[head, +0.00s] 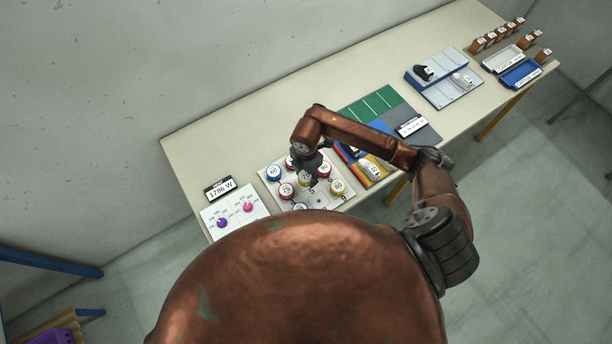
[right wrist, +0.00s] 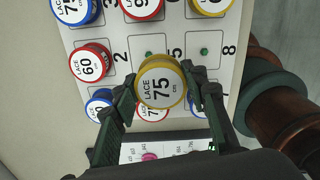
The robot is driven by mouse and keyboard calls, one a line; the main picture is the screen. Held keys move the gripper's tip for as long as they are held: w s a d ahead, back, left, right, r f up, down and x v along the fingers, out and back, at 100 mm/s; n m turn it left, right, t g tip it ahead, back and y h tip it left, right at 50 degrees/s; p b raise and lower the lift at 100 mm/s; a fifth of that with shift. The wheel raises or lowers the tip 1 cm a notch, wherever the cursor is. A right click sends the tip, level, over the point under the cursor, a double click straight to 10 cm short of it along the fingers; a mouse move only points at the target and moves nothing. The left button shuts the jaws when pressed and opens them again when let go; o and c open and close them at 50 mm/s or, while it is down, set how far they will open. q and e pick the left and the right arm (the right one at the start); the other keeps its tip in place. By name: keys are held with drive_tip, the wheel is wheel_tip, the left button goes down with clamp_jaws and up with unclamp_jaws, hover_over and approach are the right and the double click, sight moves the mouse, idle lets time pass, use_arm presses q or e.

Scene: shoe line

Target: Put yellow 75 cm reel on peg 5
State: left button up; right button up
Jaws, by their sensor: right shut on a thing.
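The yellow 75 cm reel (right wrist: 160,87) is between the fingers of my right gripper (right wrist: 160,92) in the right wrist view, its label facing the camera. In the head view my right gripper (head: 311,176) is over the reel board (head: 328,203) and partly hides the reel. In the wrist view peg 5 (right wrist: 148,53) is a bare green peg just beyond the held reel. Another bare peg (right wrist: 204,51) stands by the number 8. I cannot tell the reel's exact height above the board. My left gripper is not in view.
A red 60 reel (right wrist: 90,62) sits by number 2, and other red, blue and yellow reels fill surrounding places. A dial panel (head: 236,213) lies left of the board. Coloured trays and a green mat (head: 376,104) lie to the right.

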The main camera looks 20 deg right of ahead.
sight(306, 177)
drive_tip(key=shift+w+d+f, duration=0.2)
drive_tip(key=shift+w+f, duration=0.25)
drive_tip(key=shift+f, duration=0.1)
drive_tip(key=shift+w+d+f, duration=0.15)
drive_tip(key=shift+w+f, duration=0.25)
drive_tip(key=shift+f, duration=0.1)
wheel_tip(306, 177, down, 3)
drive_tip(key=shift+w+f+p, duration=0.15)
drive_tip(key=shift+p, duration=0.45)
drive_tip(key=shift+f, duration=0.1)
drive_tip(key=shift+f+b, duration=0.35)
drive_tip(key=shift+f, duration=0.15)
drive_tip(key=o, duration=1.2)
drive_tip(key=shift+c, duration=0.2)
drive_tip(key=shift+r, duration=0.1)
